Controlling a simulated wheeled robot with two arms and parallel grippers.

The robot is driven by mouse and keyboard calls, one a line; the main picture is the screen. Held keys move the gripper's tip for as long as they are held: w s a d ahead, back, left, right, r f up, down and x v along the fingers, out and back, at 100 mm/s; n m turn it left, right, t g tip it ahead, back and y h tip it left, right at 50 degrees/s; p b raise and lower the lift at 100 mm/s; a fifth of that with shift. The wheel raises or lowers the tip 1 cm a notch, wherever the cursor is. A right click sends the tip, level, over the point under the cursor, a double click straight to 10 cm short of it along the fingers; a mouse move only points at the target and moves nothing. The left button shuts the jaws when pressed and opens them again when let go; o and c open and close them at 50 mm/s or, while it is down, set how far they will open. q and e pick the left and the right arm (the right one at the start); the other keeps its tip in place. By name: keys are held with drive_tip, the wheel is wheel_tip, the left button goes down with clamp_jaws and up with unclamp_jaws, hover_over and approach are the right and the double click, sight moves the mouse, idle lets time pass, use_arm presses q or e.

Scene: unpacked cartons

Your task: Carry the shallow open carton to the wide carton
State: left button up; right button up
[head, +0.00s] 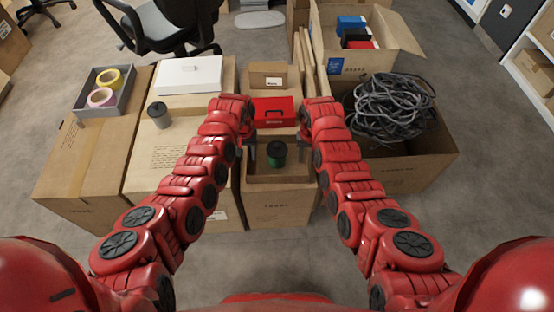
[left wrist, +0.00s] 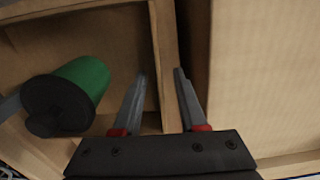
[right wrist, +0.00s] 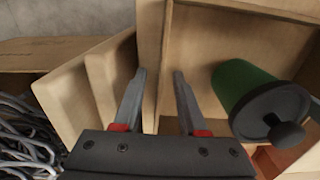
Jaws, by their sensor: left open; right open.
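The shallow open carton (head: 292,181) is in the lower middle of the head view, with a dark-lidded green canister (head: 277,154) standing in it. My left gripper (head: 249,158) is at its left wall, open; in the left wrist view one finger is on each side of the wall (left wrist: 166,50). My right gripper (head: 309,150) is open at the right wall; in the right wrist view its fingers straddle that wall (right wrist: 155,55). Broad closed cartons stand to the left, one under a grey tray (head: 75,160) and one nearer (head: 165,160); which is the wide carton I cannot tell.
A white box (head: 190,74) and a grey can (head: 159,115) stand on the nearer left carton. A red case (head: 274,111) is just behind the canister. An open carton of cables (head: 405,170) is close on the right. Bare floor lies in front.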

use_arm(q)
clamp_jaws()
use_arm(e)
clamp_jaws()
idle(1.0)
